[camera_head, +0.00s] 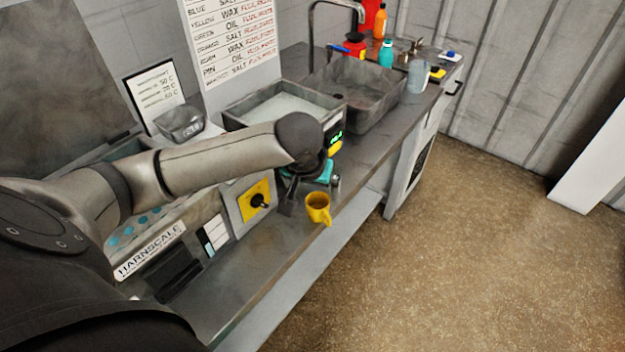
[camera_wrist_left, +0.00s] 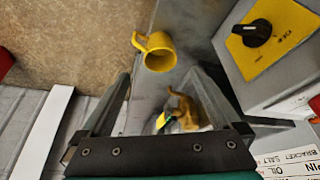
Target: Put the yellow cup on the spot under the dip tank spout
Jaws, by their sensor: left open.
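The yellow cup (camera_head: 318,208) stands upright near the front edge of the bench, its handle toward that edge. It also shows in the left wrist view (camera_wrist_left: 160,54), just beyond the fingertips. My left gripper (camera_head: 310,194) is open and empty, close to the cup on its bench side. In the left wrist view my left gripper (camera_wrist_left: 160,78) has its fingers spread, with the cup outside them. A dip tank (camera_head: 287,104) with pale contents and a green display stands behind my gripper. Its spout and the spot underneath cannot be made out behind my arm. My right gripper is not in view.
A control box with a yellow plate and black knob (camera_head: 254,201) stands left of the cup. A sink (camera_head: 365,92) and several bottles are further back. Floor (camera_head: 430,245) lies beyond the bench edge.

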